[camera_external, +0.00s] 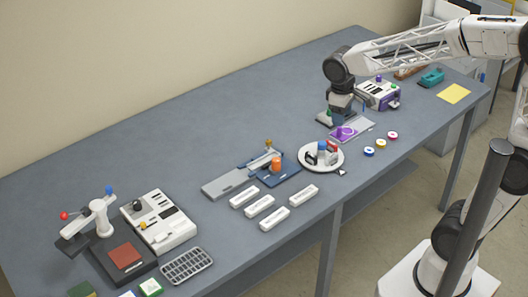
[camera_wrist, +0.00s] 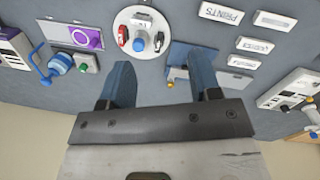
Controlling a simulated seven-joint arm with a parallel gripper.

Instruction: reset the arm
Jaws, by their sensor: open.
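My gripper (camera_wrist: 161,82) shows in the wrist view with its two blue-grey fingers apart and nothing between them. In the external view my arm reaches in from the right and its end hangs over the back right part of the workbench (camera_external: 260,90). The fingers are too small to make out clearly there. The wrist view looks down on the bench, with a round white tray (camera_wrist: 122,18) beyond the fingertips.
The round tray (camera_external: 305,164) holds small items. A purple-topped plate (camera_external: 345,131), a purple-and-white machine (camera_external: 378,95), several white labelled blocks (camera_external: 274,218) and an orange-topped fixture (camera_external: 276,165) stand nearby. A lever press (camera_external: 98,213) stands far left. The bench's back left is clear.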

